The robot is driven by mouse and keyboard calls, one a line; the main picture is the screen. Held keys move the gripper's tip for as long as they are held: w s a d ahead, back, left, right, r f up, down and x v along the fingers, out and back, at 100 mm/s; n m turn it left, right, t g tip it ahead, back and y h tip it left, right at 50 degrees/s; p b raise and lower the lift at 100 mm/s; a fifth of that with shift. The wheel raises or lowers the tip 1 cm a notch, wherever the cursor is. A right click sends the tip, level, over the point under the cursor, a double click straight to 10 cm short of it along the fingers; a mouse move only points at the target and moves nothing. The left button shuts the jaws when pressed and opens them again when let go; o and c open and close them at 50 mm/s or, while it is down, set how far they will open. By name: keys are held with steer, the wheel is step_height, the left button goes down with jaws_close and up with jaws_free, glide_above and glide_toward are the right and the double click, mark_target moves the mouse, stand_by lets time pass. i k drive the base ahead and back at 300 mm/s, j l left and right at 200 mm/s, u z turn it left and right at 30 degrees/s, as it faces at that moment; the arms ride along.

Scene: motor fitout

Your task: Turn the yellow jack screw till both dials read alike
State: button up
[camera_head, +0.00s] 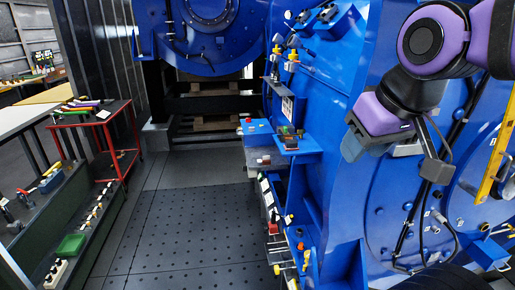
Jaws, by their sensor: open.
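Several small yellow parts show on the blue motor housing (345,190). One yellow upright piece (306,260) is low on its near side, and another yellow piece (292,57) is high up near the top edge. I cannot tell which, if any, is the jack screw. The two dials cannot be made out at this size. My gripper (355,147) is at the upper right, in front of the blue housing, at the end of my purple and black arm. It is open, with nothing seen in it, and is apart from the yellow pieces. Its fingertips are hard to make out.
A blue shelf (300,147) with small items juts from the housing. A red-framed cart (127,165) with tools and a dark green bench (45,215) stand at the left. A yellow ruler-like bar (494,150) is at the far right. The perforated floor (190,230) between is clear.

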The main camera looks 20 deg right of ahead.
mark_target(307, 254)
steer(key=j+u, duration=0.2)
steer(key=u, duration=0.3)
steer(key=i+j, duration=0.15)
steer(key=j, duration=0.15)
steer(key=i+j+z, duration=0.1)
steer(key=j, duration=0.2)
steer(key=i+j, duration=0.2)
steer(key=j, duration=0.15)
steer(key=i+j+z, duration=0.1)
steer(key=j, duration=0.2)
steer(key=i+j+z, duration=0.1)
steer(key=i, duration=0.35)
steer(key=i+j, duration=0.15)
steer(key=i, duration=0.3)
steer(key=i+j+z, duration=0.15)
steer(key=i, duration=0.3)
steer(key=i+z, duration=0.2)
steer(key=i, duration=0.25)
steer(key=i+j+z, duration=0.2)
steer(key=i, duration=0.25)
steer(key=i+z, duration=0.25)
steer(key=i, duration=0.25)
steer(key=i+j+z, duration=0.2)
steer(key=i, duration=0.2)
steer(key=i+j+z, duration=1.1)
steer(key=z, duration=2.35)
